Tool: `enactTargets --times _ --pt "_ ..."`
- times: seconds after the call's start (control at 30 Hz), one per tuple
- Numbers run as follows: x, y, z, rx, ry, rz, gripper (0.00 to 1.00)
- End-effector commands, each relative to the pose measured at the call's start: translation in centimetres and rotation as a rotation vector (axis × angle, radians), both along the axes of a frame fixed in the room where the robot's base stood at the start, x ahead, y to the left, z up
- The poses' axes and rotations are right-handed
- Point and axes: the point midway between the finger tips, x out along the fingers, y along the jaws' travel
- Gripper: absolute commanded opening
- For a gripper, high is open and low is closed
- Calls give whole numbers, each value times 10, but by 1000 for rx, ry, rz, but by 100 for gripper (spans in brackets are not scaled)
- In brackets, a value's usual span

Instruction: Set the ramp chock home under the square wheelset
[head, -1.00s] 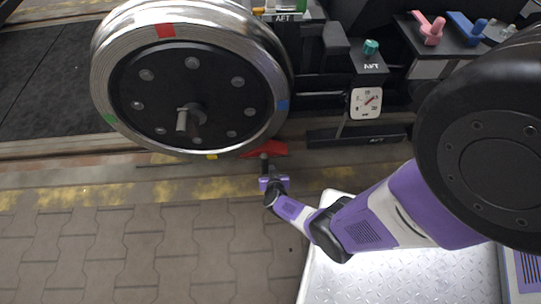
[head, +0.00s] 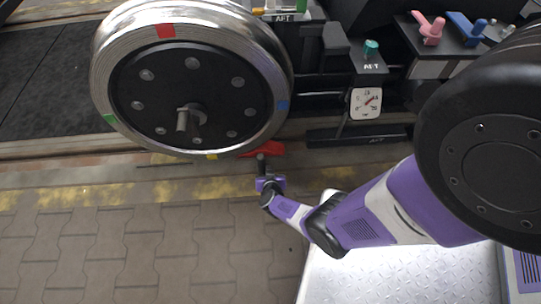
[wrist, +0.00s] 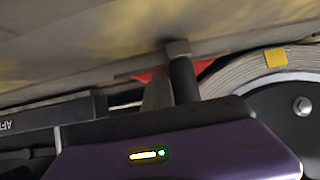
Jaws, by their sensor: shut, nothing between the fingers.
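The red ramp chock (head: 262,150) lies on the ground at the lower right of a large wheel (head: 160,90), its left end close to the rim. Whether it touches the tread I cannot tell. The wheel has a steel rim, a dark bolted face and red, blue, yellow and green marks. My gripper (head: 262,158) is shut and empty, its tip at the near side of the chock. In the wrist view the chock (wrist: 205,66) is partly hidden behind my gripper (wrist: 179,55), with the wheel rim (wrist: 235,75) to the right.
A black bar marked AFT (head: 355,135) runs low to the right of the chock. A dial gauge (head: 366,103) stands above it. Pink (head: 432,30) and blue (head: 468,28) handles sit on a box at the back right. Paving in front of the wheel is clear.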

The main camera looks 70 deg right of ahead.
Motion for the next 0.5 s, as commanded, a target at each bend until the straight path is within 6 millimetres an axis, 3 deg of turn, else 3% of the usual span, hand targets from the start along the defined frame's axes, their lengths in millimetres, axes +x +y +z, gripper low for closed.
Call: enactTargets --times 0.5 --pt "8 3 0 0 -1 4 0"
